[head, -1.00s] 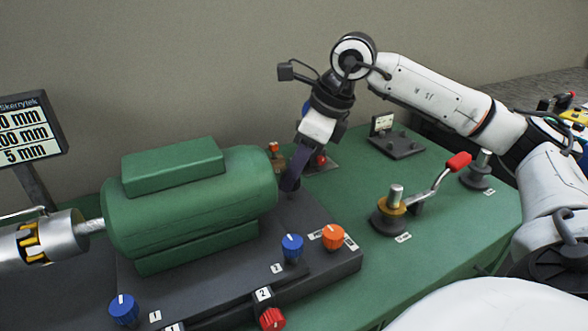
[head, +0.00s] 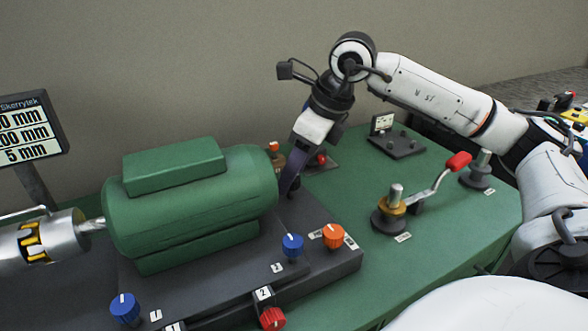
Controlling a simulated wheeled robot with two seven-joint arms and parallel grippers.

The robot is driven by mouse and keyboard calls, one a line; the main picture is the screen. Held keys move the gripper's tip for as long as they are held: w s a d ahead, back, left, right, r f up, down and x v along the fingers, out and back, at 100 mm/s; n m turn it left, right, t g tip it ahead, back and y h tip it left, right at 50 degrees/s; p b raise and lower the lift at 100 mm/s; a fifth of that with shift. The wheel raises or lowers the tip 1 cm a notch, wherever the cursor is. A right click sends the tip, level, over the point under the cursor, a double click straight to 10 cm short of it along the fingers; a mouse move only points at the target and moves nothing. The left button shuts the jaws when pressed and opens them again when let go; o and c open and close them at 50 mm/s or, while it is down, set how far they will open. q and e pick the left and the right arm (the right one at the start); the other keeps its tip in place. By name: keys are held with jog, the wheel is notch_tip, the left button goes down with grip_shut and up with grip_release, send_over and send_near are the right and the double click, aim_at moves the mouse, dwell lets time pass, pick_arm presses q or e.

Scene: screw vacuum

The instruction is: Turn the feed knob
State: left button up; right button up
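Several knobs are in the head view, and I cannot tell which one is the feed knob. A blue knob (head: 125,309) is at the front left, and another blue knob (head: 292,246) is near the front right of the dark base. An orange knob (head: 333,236) is beside it, and a red knob (head: 272,318) is on the front face below. My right gripper (head: 287,187) points down at the right end of the green motor-like housing (head: 190,205), behind the knobs. Its fingertips are partly hidden, and I cannot tell whether they are open or touch anything. My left gripper is not in view.
A silver cylinder with yellow and black marks (head: 45,242) and a display (head: 28,128) are at the left. A red-handled crank (head: 440,176) stands on the green table (head: 440,240) at the right. Small red controls (head: 320,159) are behind my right gripper.

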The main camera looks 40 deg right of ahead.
jog(key=p+v, duration=0.1)
jog(key=v, duration=0.9)
jog(key=shift+p, duration=0.4)
jog(key=shift+r, duration=0.1)
